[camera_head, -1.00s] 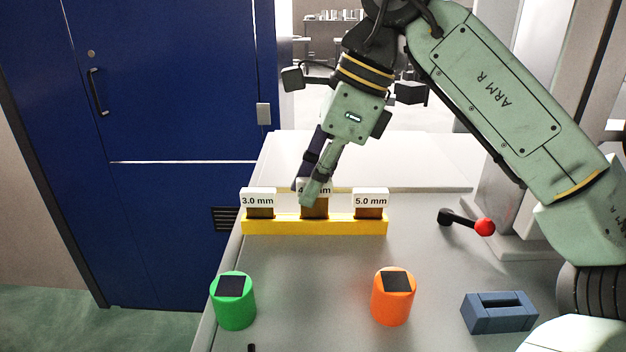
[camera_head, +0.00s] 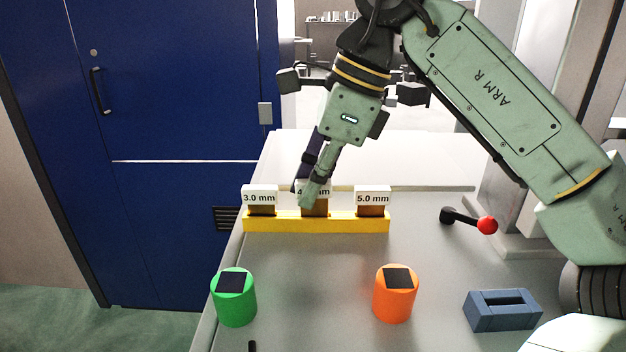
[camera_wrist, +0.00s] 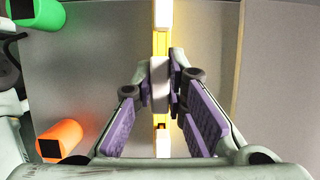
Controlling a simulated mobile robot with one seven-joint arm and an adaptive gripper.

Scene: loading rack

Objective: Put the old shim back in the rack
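The yellow rack (camera_head: 315,225) stands on the table and also shows in the wrist view (camera_wrist: 161,30). A shim with a white label starting with "4" (camera_head: 318,209) is in its middle place, its brown part showing more than on the two neighbours. My gripper (camera_head: 306,196) points down over it, and a finger covers part of the label. In the wrist view, the fingertips close in on both sides of the white top (camera_wrist: 158,85). The 3.0 mm shim (camera_head: 260,197) sits at the rack's left, the 5.0 mm shim (camera_head: 373,198) at its right.
A green cylinder (camera_head: 236,307) and an orange cylinder (camera_head: 394,303), each with a dark square top, stand in front. A blue slotted block (camera_head: 502,311) and a red-knobbed lever (camera_head: 487,225) are at right. A blue door (camera_head: 170,90) stands behind at left.

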